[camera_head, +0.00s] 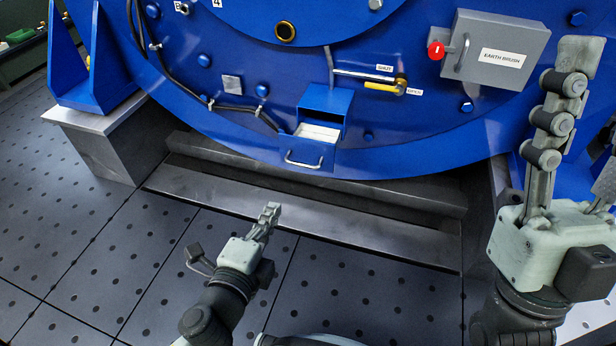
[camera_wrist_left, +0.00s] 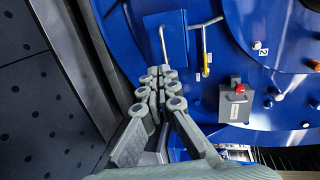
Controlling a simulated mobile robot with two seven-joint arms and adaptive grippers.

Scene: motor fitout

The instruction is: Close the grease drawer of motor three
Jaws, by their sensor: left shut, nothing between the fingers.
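The grease drawer (camera_head: 314,152) is a blue drawer low on the blue motor, in the middle of the head view. It stands pulled out of its blue housing (camera_head: 327,98), with its pale inside showing from above and a metal handle (camera_head: 303,163) on its front. My left gripper (camera_head: 271,208) is shut and empty, below and to the left of the drawer and apart from it. In the left wrist view, the shut fingertips (camera_wrist_left: 160,70) point toward the handle (camera_wrist_left: 163,45). My right gripper (camera_head: 578,60) is raised at the right edge; its jaw state is unclear.
A lever with a yellow grip (camera_head: 382,87) sits right of the drawer housing. A grey earth brush box (camera_head: 495,50) with a red knob is further right. A metal step (camera_head: 300,212) runs below the motor. A grey support block (camera_head: 98,135) stands left. The dotted floor is clear.

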